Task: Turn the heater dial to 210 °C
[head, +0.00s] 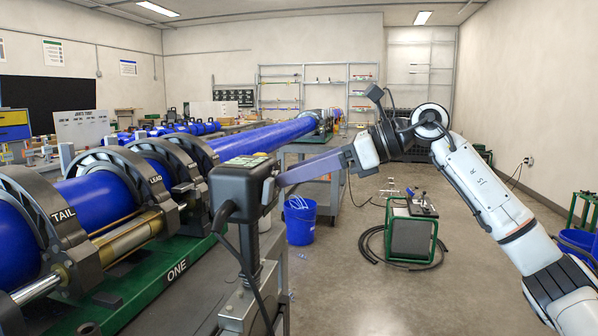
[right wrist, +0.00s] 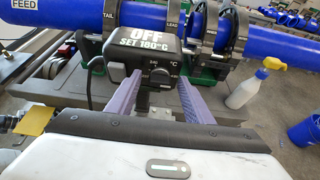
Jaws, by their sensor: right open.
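The heater control box (head: 238,188) is a dark box on a metal post in the head view. In the right wrist view the heater box (right wrist: 140,47) shows its face, reading "OFF" and "SET 180°C". Its small dark dial (right wrist: 160,77) is below the text, beside a "°C" mark; its pointer is too small to read. My right gripper (head: 284,182) reaches the box from the right. In the right wrist view its purple fingers (right wrist: 148,72) are open on either side of the dial; I cannot tell whether they touch it. My left gripper is not in view.
A green fusion cart (head: 150,290) with clamps and a blue pipe (head: 262,137) is on the left. A blue bucket (head: 300,222) and a green-framed unit (head: 410,235) stand on the floor. A spray bottle (right wrist: 243,88) is right of the box.

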